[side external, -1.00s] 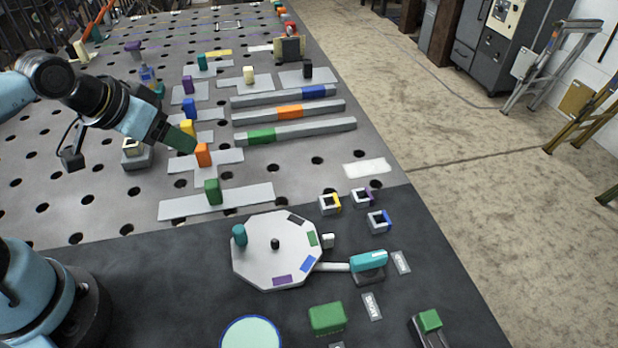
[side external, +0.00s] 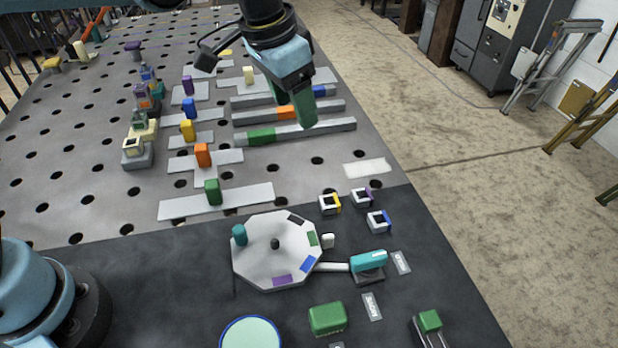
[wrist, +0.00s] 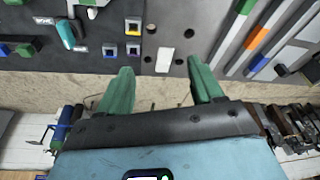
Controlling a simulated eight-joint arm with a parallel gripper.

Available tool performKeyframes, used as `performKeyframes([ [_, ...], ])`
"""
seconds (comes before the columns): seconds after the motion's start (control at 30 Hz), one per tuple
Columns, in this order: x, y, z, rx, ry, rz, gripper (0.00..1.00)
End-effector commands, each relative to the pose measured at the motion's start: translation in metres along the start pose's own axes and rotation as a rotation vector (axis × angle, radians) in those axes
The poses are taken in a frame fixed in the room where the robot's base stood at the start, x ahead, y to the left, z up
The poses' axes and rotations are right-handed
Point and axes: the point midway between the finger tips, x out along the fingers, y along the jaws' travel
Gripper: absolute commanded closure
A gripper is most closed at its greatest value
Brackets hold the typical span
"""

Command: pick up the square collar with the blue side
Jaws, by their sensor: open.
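The square collar with the blue side (side external: 377,223) lies on the dark mat, right of the white octagonal turntable. It is a pale hollow square with blue on its right side. It also shows in the wrist view (wrist: 109,49), near the top. My gripper (side external: 292,112), with green fingers, hangs in the air, appearing over the long grey bars, well away from the collar. In the wrist view my gripper (wrist: 160,66) is open and nothing is between its fingers.
A collar with a yellow side (side external: 329,205) and one with a purple side (side external: 361,198) lie close to the blue one. The turntable (side external: 262,270) and a teal-handled lever (side external: 368,262) are near.

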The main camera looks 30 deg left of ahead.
Motion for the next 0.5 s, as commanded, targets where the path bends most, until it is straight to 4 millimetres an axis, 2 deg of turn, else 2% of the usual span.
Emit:
performKeyframes([
  [0.03, 0.007, 0.014, -0.013, 0.036, -0.024, 0.01, 0.34],
  [0.2, 0.031, 0.058, -0.042, 0.143, -0.108, 0.034, 0.34],
  [0.4, 0.062, 0.11, -0.06, 0.258, -0.197, 0.053, 0.34],
  [0.5, 0.073, 0.128, -0.062, 0.296, -0.228, 0.058, 0.34],
])
